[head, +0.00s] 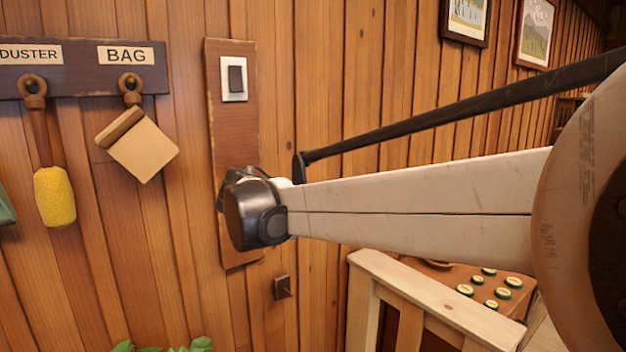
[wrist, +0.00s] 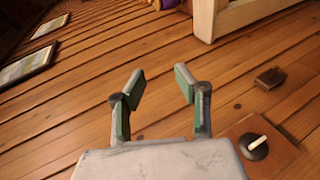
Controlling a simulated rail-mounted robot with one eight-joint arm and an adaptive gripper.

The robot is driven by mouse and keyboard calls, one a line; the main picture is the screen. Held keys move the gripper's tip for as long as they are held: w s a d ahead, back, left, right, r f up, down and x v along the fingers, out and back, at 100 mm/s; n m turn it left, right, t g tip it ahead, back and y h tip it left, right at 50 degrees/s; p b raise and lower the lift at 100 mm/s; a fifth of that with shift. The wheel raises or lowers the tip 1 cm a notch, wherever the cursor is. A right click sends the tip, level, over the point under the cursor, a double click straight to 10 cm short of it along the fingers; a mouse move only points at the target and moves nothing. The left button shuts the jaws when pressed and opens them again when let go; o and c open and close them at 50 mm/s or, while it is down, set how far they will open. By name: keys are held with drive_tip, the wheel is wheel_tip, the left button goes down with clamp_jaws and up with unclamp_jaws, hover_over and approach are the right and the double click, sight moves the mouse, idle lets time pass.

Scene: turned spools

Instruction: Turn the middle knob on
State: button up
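A tall brown wooden plate (head: 230,130) is fixed to the plank wall. A white switch with a dark rocker (head: 235,78) sits near its top. My arm's dark wrist end covers the plate's lower part, so any knobs there are hidden in the head view. In the wrist view, a dark round knob with a white bar (wrist: 255,147) sits on the plate (wrist: 283,160) at lower right. I cannot tell whether it is the middle knob. My gripper (wrist: 159,80) is open and empty, with its fingers to the left of this knob, apart from it.
A small square brown fitting (head: 283,287) is on the wall below right of the plate. A hook rail (head: 80,88) holds a yellow duster (head: 55,195) and a bag (head: 140,148) at left. A pale wooden frame (head: 440,300) stands at lower right. Framed pictures (head: 466,20) hang at upper right.

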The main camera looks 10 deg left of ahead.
drive_tip(key=s+a+r+n+t+p, duration=0.1)
drive_tip(key=s+a+n+t, duration=0.15)
drive_tip(key=a, duration=1.15)
drive_tip(key=s+a+r+n+t+p, duration=0.1)
drive_tip(key=a+t, duration=0.2)
drive_tip(key=a, duration=1)
drive_tip(key=shift+g, duration=0.25)
drive_tip(key=p+x, duration=0.1)
drive_tip(key=x, duration=1.2)
drive_tip(key=shift+w+p, duration=0.35)
drive_tip(key=shift+w, duration=0.05)
clamp_jaws()
